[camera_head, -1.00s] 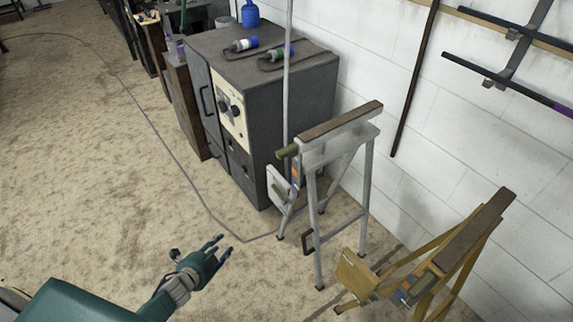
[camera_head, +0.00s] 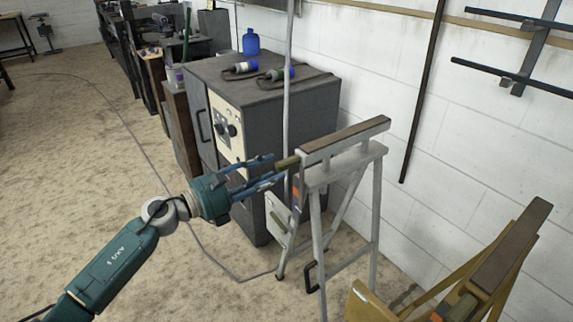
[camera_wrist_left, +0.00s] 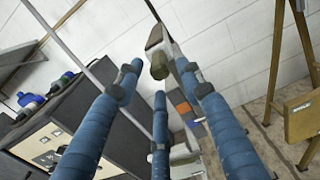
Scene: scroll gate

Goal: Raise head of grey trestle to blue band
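The grey trestle (camera_head: 375,205) stands upright in front of the grey cabinet. Its head (camera_head: 345,137) is a grey beam with a brown top strip, and an olive handle (camera_head: 288,162) sticks out of its left end. My left gripper (camera_head: 270,168) is at that handle, fingers spread and pointing at it. In the left wrist view the handle (camera_wrist_left: 160,66) lies between the open fingers, near their tips; contact cannot be told. My right gripper is out of view.
A yellow trestle (camera_head: 500,250) stands at the lower right. The grey cabinet (camera_head: 300,115) is behind the grey trestle, with a thin pole (camera_head: 287,80) in front of it. A cable runs across the floor. The floor at left is clear.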

